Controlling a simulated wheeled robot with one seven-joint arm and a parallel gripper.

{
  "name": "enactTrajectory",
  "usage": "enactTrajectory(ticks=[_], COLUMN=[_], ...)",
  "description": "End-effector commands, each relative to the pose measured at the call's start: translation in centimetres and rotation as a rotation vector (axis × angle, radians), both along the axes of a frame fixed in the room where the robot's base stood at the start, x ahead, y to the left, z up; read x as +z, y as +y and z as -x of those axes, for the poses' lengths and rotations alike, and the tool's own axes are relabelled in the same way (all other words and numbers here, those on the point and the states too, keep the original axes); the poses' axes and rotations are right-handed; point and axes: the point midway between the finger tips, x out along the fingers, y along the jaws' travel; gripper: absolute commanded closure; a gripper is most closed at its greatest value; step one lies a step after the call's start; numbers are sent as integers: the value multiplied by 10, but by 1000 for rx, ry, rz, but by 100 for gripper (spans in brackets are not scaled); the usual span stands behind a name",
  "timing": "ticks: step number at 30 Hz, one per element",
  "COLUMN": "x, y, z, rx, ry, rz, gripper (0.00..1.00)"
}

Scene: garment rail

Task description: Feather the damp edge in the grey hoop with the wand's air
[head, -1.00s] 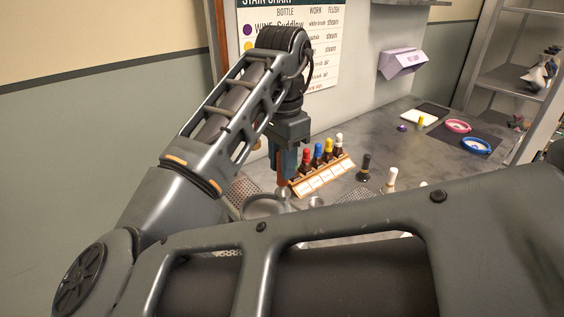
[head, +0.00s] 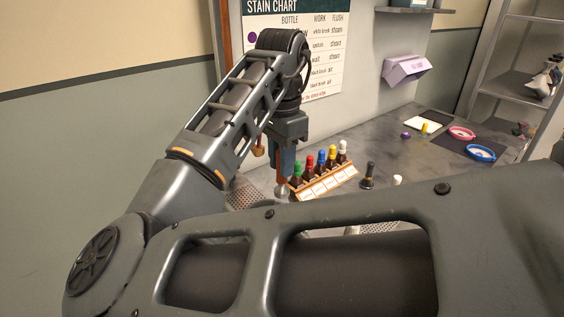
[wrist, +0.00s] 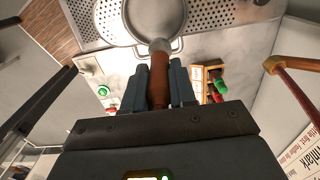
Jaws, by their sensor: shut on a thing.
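My gripper (head: 284,170) is shut on a wand (head: 282,187) with a red-brown handle and a silver end, pointing down over the worktop. In the wrist view the wand (wrist: 159,75) stands between the fingers (wrist: 168,92). Its silver collar overlaps the near rim of a round grey hoop (wrist: 128,30) with pale cloth (wrist: 158,12) inside. I cannot tell whether the wand touches the hoop. No damp edge can be made out.
A wooden rack (head: 325,182) of several colour-capped bottles stands right of the wand. A dark bottle (head: 368,175) is further right. A pink hoop (head: 461,133) and a blue hoop (head: 481,152) lie at the far right. A perforated plate (head: 243,192) lies left. A copper-coloured rod (wrist: 290,63) is beside my gripper.

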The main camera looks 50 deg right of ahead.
Motion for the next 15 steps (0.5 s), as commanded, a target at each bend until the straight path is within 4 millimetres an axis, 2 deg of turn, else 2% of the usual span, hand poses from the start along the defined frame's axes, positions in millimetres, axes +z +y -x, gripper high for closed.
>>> enactTrajectory(ticks=[15], x=[48], y=[0], z=[0], rx=[-2], ry=[-3], rz=[0], gripper=[100])
